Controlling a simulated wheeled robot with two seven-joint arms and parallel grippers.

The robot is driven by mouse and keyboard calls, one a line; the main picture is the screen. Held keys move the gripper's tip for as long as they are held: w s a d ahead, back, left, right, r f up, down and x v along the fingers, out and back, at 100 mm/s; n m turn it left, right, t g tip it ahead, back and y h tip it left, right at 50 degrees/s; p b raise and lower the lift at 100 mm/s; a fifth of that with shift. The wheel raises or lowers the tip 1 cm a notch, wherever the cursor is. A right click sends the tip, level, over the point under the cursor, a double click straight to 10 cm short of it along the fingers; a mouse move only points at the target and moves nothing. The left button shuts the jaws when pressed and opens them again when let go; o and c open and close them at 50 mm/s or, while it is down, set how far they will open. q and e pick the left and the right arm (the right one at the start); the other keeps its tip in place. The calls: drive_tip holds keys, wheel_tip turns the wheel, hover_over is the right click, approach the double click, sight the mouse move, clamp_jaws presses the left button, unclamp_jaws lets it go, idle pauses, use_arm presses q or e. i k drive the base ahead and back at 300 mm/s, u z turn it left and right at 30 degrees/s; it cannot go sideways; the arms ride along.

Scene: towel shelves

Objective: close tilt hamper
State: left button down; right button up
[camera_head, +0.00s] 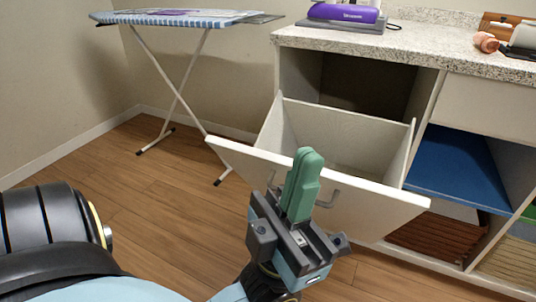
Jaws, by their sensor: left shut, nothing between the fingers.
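The tilt hamper (375,200) is a white bin tipped outward from the cabinet, its top open and its front panel slanting toward me. A grey handle (327,190) on the front panel is partly hidden behind my left gripper. My left gripper (307,158) has green fingers pressed together, empty, in front of the panel near its upper middle. I cannot tell whether the fingers touch the panel. My right gripper is not in view; a dark arm part of mine shows at the lower left.
The cabinet's speckled countertop (430,50) carries a purple item (343,13) and other small objects. An ironing board (185,18) stands at the back left.

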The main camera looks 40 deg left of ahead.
sight(360, 195)
drive_tip(key=k, duration=0.55)
drive_tip(key=u, duration=0.7)
drive_tip(key=i, duration=0.5)
drive_tip(key=z, duration=0.05)
